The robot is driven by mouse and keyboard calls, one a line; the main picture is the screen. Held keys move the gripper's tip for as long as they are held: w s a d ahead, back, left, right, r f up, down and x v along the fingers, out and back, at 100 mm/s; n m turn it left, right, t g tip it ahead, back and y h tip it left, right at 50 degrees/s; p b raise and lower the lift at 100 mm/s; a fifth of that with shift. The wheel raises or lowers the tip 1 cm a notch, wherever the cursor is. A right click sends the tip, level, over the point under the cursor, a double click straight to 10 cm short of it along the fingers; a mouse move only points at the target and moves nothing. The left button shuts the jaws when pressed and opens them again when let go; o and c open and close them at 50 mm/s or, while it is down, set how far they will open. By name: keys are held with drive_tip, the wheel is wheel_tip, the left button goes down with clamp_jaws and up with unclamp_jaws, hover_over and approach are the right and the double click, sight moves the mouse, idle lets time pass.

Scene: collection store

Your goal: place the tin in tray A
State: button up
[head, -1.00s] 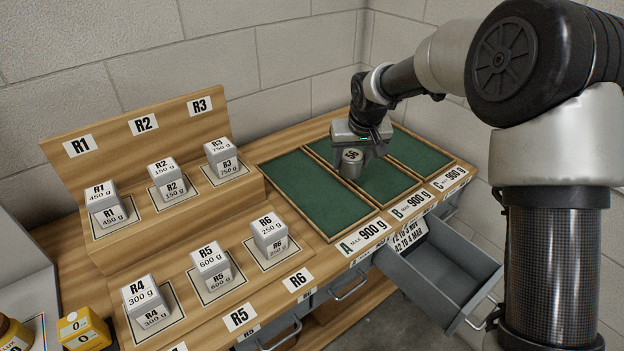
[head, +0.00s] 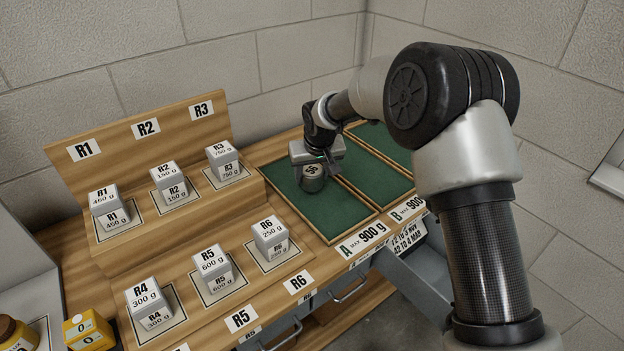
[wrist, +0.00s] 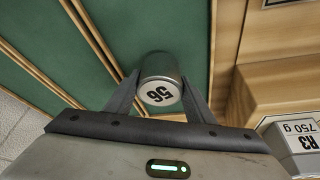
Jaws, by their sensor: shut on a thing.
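The tin (head: 312,180) is a small grey metal cylinder with a white label on its lid; the wrist view shows the same tin (wrist: 160,82) with the number 56. My gripper (head: 318,166) is shut on it, with one finger on each side. The tin is over the green floor of tray A (head: 345,215), the leftmost green tray with a wooden rim. I cannot tell whether the tin touches the tray floor. The label A, max 900 g, is on the edge in front of it.
Tray B (head: 375,177) and another green tray (head: 381,136) lie to the right. White weight blocks, such as R6 (head: 270,234) and R3 (head: 222,155), stand on the wooden rack at left. My arm hides part of the open drawer (head: 412,275) below.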

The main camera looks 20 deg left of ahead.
drive_tip(key=shift+f, duration=0.8)
drive_tip(key=shift+f, duration=0.15)
drive_tip(key=o, duration=1.1)
drive_tip(key=shift+r, duration=0.4)
drive_tip(key=v, duration=1.1)
drive_tip(key=shift+r, duration=0.3)
